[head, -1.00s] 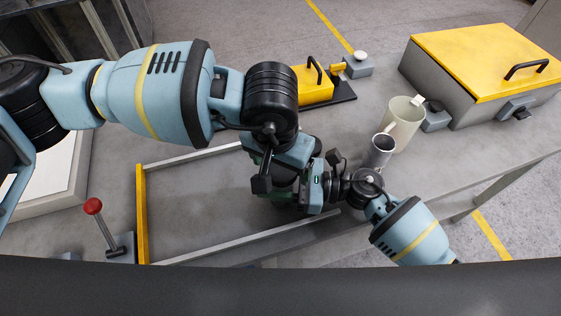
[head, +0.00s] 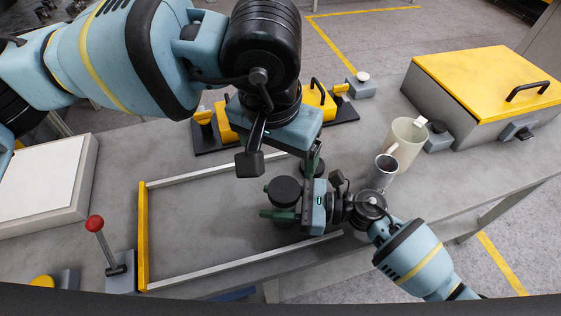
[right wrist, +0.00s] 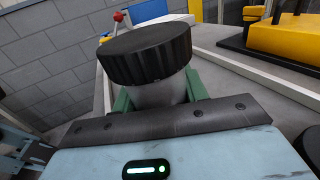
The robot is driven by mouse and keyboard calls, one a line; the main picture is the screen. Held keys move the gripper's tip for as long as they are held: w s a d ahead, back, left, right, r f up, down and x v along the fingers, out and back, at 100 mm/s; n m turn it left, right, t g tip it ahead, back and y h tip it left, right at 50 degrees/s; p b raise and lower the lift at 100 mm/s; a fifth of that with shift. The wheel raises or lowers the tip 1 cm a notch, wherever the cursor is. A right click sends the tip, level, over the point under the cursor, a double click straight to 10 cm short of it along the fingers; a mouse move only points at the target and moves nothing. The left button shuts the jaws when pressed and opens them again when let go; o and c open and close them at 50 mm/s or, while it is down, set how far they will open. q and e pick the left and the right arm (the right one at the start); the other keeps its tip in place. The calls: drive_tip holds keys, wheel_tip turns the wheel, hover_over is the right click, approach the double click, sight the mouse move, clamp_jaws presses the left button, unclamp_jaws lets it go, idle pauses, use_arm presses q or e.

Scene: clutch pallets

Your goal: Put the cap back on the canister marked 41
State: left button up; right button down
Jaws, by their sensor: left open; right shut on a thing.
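In the head view the round black cap (head: 284,190) shows from above, and my right gripper (head: 290,200) is shut on the canister from the right. The cap sits over the canister's mouth; whether it is fully seated I cannot tell. My left gripper (head: 292,158) is open just above and behind the cap, apart from it, its fingers partly hidden by its own body. No number 41 is readable.
A rail frame (head: 143,235) surrounds the canister's place. A grey metal cup (head: 382,173) and a beige mug (head: 404,145) stand right. A red-knobbed lever (head: 95,224) is at left. The frame's left half is clear.

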use_arm(q)
drive_tip(key=shift+r, duration=0.3)
use_arm(e)
drive_tip(key=c, duration=0.7)
unclamp_jaws()
drive_tip(key=d, duration=0.2)
drive_tip(key=d+b, duration=0.1)
drive_tip(key=d, duration=0.3)
drive_tip(key=shift+s+d+f+b, duration=0.15)
drive_tip(key=shift+s+d+b, duration=0.05)
drive_tip(key=shift+s+b, duration=0.15)
use_arm(q)
drive_tip(key=shift+f, duration=1.9)
use_arm(e)
drive_tip(key=shift+d, duration=0.7)
drive_tip(key=shift+s, duration=0.1)
